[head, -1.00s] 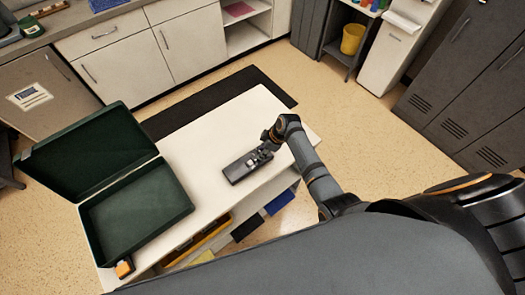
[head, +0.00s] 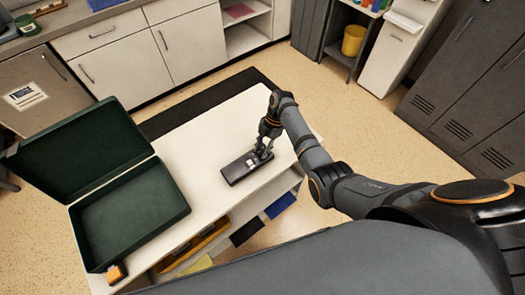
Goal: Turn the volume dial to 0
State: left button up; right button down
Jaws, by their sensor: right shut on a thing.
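A dark handheld radio (head: 238,172) lies flat on the white table (head: 205,160), right of the open green case. My right gripper (head: 264,152) reaches down from above at the radio's far right end. Its fingers are shut on a small part there, which fits the volume dial. The dial itself is hidden by the fingers, so its setting cannot be read. My left gripper is not in view.
The open green case (head: 184,207) takes up the table's left part, with a small orange and black object (head: 116,273) by its near corner. The table top between case and radio is clear. White cabinets (head: 190,45) stand behind, and grey lockers (head: 465,90) stand at right.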

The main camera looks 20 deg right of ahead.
aim_at(262, 147)
jog(key=n+g+b, duration=0.1)
jog(key=n, duration=0.2)
jog(key=shift+w+a+n+h, duration=0.1)
jog(key=shift+n+h, duration=0.2)
jog(key=shift+n, duration=0.1)
jog(key=shift+n+g+h+b, duration=0.6)
jog(key=shift+n+h+b, duration=0.15)
jog(key=shift+n, duration=1.25)
jog(key=c, duration=1)
grip_release()
jog(key=shift+c, duration=0.2)
jog(key=shift+w+r, duration=0.2)
jog(key=shift+r, duration=0.2)
jog(key=v, duration=0.6)
jog(key=shift+r, duration=0.25)
